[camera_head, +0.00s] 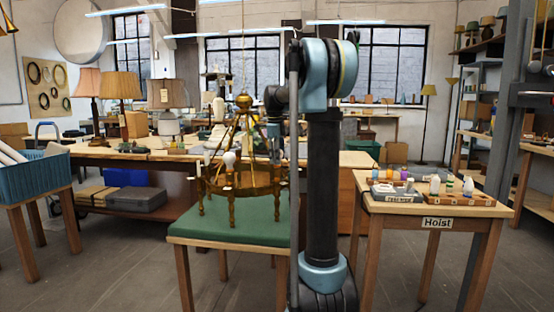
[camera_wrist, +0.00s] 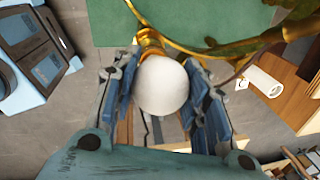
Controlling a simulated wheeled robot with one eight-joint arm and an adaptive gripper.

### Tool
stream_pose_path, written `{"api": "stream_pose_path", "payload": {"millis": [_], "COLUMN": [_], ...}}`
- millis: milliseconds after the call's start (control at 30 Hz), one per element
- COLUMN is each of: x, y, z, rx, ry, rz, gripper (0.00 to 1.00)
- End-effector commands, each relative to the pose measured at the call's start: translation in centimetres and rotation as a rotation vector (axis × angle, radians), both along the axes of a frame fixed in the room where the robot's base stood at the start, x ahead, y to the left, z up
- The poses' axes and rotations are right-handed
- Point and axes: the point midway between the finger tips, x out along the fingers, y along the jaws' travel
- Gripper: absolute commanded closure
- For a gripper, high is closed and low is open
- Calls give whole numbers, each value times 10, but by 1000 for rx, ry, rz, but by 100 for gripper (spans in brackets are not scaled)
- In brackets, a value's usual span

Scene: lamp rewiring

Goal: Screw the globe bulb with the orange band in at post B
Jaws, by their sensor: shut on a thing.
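My gripper (camera_wrist: 163,72) is shut on a white globe bulb (camera_wrist: 163,95) in the wrist view. The jaws press on it from both sides. A gold-orange part (camera_wrist: 151,48) shows just beyond the bulb; I cannot tell band from socket there. In the head view the brass and wood chandelier (camera_head: 238,186) stands on a green-topped table (camera_head: 226,231). Another white bulb (camera_head: 229,159) sits on its near left side. My arm covers the chandelier's right edge and the held bulb. No post letter is readable.
The side table on the right bears a Hoist sign (camera_head: 437,223), a grey tray (camera_head: 396,195) and a wooden tray (camera_head: 466,199) with small parts. Golden chandelier arms (camera_wrist: 235,50) pass close to the right jaw.

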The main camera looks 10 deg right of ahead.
Motion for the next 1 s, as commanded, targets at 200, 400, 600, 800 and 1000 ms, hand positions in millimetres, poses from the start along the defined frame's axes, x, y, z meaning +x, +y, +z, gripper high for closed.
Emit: {"api": "stream_pose_path", "payload": {"millis": [200, 400, 600, 800, 1000], "x": [-1, 0, -1, -1, -1], "y": [0, 0, 0, 0, 0], "z": [0, 0, 0, -1, -1], "rx": [0, -1, -1, -2, -3], "ry": [2, 1, 2, 2, 2], "rz": [-41, -222, -413, -600, -698], "gripper": [84, 84, 84, 84, 84]}}
